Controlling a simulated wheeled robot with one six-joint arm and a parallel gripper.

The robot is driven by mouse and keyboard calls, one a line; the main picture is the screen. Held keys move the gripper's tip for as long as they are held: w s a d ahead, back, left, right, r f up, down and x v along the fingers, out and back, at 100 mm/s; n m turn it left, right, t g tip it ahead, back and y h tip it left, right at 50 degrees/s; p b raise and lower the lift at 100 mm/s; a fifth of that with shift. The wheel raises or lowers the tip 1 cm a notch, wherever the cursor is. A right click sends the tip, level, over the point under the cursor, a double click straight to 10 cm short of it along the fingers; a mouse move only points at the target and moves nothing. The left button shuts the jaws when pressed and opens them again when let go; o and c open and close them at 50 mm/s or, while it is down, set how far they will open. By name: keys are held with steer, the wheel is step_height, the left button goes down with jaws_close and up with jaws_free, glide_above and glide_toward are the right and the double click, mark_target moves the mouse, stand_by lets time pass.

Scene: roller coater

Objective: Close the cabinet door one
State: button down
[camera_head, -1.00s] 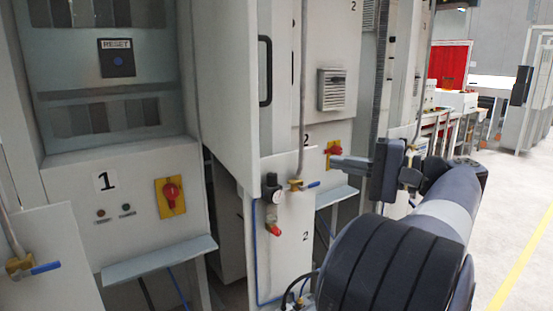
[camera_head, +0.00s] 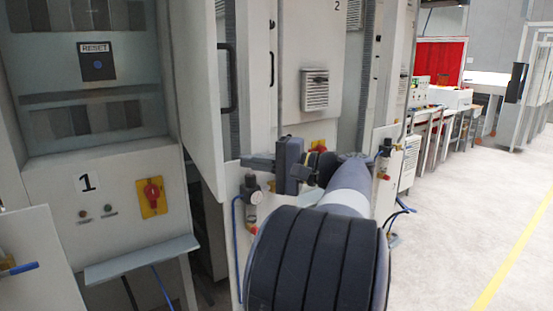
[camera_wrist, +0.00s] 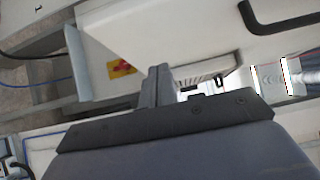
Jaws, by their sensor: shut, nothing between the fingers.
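Cabinet one's door (camera_head: 203,85) stands open, swung outward from the cabinet and seen at a steep angle in the head view. Its black handle (camera_head: 228,78) is near its right edge. The cabinet's lower panel (camera_head: 100,160) bears a "1", and its interior is exposed. My gripper (camera_head: 248,161) is shut and empty, low and to the right of the door, below the handle. In the wrist view my closed fingers (camera_wrist: 155,86) point toward a pale panel (camera_wrist: 180,40); the handle (camera_wrist: 285,18) is at upper right. I cannot tell whether the fingers touch the door.
A red-and-yellow switch (camera_head: 152,196) and a ledge (camera_head: 140,260) are on cabinet one. A regulator with a blue hose (camera_head: 251,190) is just below my gripper. Cabinet two (camera_head: 318,45) stands to the right. Open floor (camera_head: 460,210) lies at far right.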

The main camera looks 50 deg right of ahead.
steer(key=a, duration=0.1)
steer(key=w+a, duration=0.1)
steer(key=a+p, duration=0.1)
steer(key=shift+w+a, duration=0.25)
steer(key=shift+a, duration=0.1)
steer(key=shift+a, duration=0.1)
